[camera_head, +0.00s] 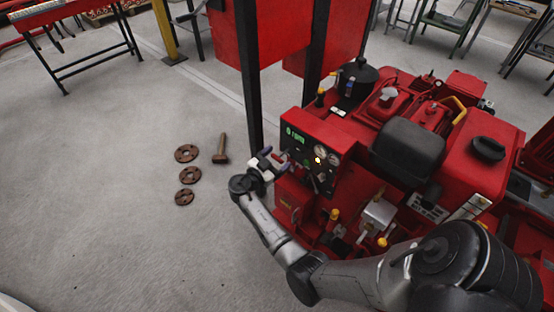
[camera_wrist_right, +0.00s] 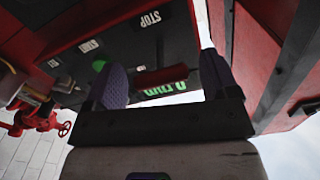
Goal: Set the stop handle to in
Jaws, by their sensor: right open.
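The stop handle is a small red bar (camera_wrist_right: 155,76) on the dark panel face (camera_wrist_right: 140,50), in the right wrist view; a white STOP label (camera_wrist_right: 150,18) is on the same panel. My right gripper (camera_head: 274,159) is at the left side of the pump's red control panel (camera_head: 318,135) in the head view. Its two purple-padded fingers stand apart, one on each side of the red bar in the right wrist view, with visible gaps. The handle is too small to make out surely in the head view. My left gripper is out of view.
The red pumpset (camera_head: 470,150) fills the right, with gauges (camera_head: 320,153) on its panel. A black post (camera_head: 248,80) stands just behind my right gripper.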

